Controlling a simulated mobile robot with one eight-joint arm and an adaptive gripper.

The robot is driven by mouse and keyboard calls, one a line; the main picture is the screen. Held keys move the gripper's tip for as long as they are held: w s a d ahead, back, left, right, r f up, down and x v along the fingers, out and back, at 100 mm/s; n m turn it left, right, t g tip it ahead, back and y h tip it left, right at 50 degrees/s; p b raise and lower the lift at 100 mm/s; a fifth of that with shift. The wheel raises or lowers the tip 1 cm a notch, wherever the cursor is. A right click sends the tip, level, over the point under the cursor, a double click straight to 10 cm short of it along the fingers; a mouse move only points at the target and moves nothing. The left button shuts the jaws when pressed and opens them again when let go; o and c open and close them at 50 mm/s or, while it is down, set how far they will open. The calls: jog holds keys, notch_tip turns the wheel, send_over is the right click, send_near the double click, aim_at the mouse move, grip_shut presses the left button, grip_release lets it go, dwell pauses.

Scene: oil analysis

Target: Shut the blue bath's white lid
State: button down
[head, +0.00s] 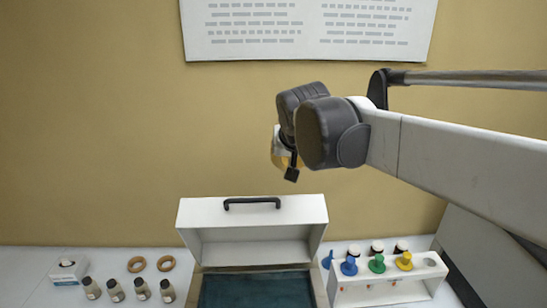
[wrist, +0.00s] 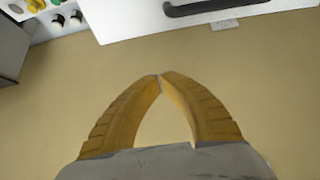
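The bath's white lid (head: 252,215) stands open and upright at the back of the bath in the head view, with a black handle (head: 252,203) near its upper edge. The bath's dark blue inside (head: 255,290) shows below it. My gripper (head: 291,174) is in the air above and slightly right of the lid, apart from it. In the wrist view, the yellow fingertips of my gripper (wrist: 160,76) meet and hold nothing. Part of the lid (wrist: 140,12) and its handle (wrist: 215,5) show at the top of that view, beyond the fingertips.
A white rack (head: 375,285) with blue, green and yellow stoppered pieces stands right of the bath. Several small bottles (head: 141,288), two rings (head: 166,262) and a tissue box (head: 68,270) are to the left. A paper chart (head: 310,30) hangs on the tan wall behind.

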jog(key=shift+w+f, duration=0.15)
jog(key=shift+f, duration=0.3)
jog(key=f, duration=0.2)
jog(key=w+f+p, duration=0.1)
jog(key=f, duration=0.4)
jog(key=shift+w+d+f+p, duration=0.1)
jog(key=shift+w+f+p, duration=0.2)
jog(key=shift+p, duration=0.1)
jog(key=shift+w, duration=0.15)
